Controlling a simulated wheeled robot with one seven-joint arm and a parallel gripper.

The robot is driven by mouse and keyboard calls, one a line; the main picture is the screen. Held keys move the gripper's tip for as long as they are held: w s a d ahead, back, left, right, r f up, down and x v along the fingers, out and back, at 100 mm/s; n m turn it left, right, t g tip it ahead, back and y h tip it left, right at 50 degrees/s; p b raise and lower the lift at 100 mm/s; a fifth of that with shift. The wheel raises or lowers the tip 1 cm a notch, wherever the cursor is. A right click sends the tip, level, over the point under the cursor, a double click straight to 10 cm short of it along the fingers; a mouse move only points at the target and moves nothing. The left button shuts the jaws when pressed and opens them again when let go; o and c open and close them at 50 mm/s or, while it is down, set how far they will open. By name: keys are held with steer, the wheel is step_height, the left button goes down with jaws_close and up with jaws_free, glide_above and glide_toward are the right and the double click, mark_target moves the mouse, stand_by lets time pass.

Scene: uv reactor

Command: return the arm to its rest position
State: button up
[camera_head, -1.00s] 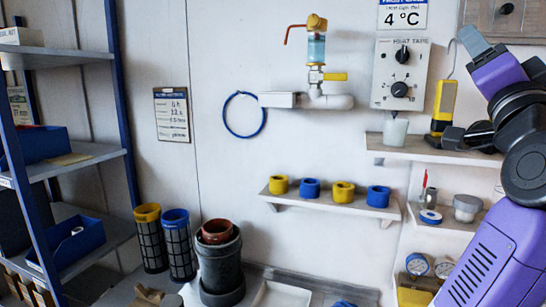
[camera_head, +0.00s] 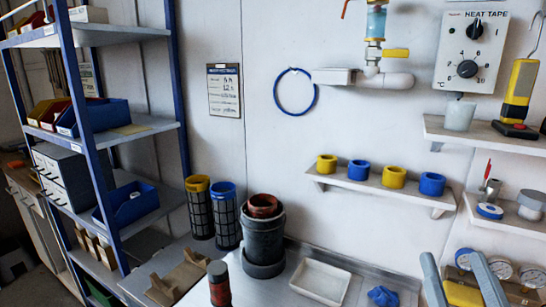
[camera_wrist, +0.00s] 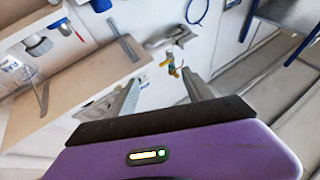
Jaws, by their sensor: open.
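My gripper (camera_head: 453,262) shows at the lower right of the head view as two grey fingers, tips up and spread apart. They stand in front of the small gauges and the yellow block on the right. In the wrist view my gripper (camera_wrist: 163,90) is open, with its two fingers well apart beyond the dark edge of the purple palm. Nothing is held between them. The rest of my arm is out of the head view.
A wall shelf with yellow and blue rings (camera_head: 395,178) is at centre right. A dark pot (camera_head: 263,235), two mesh cylinders (camera_head: 225,215), and a white tray (camera_head: 320,282) stand below. A blue-framed rack (camera_head: 90,130) is on the left. The heat tape box (camera_head: 470,50) hangs upper right.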

steer(key=s+a+f+n+g+y, duration=0.1)
steer(key=s+a+f+g, duration=0.3)
steer(key=s+f, duration=0.7)
steer(key=s+a+f+g+y, duration=0.2)
steer(key=s+a+f+g, duration=0.2)
steer(key=s+f, duration=0.8)
steer(key=s, duration=0.4)
steer(key=shift+s+a+f+n+y, duration=0.25)
steer(key=shift+a+n+y, duration=0.05)
steer(key=shift+a+n, duration=0.1)
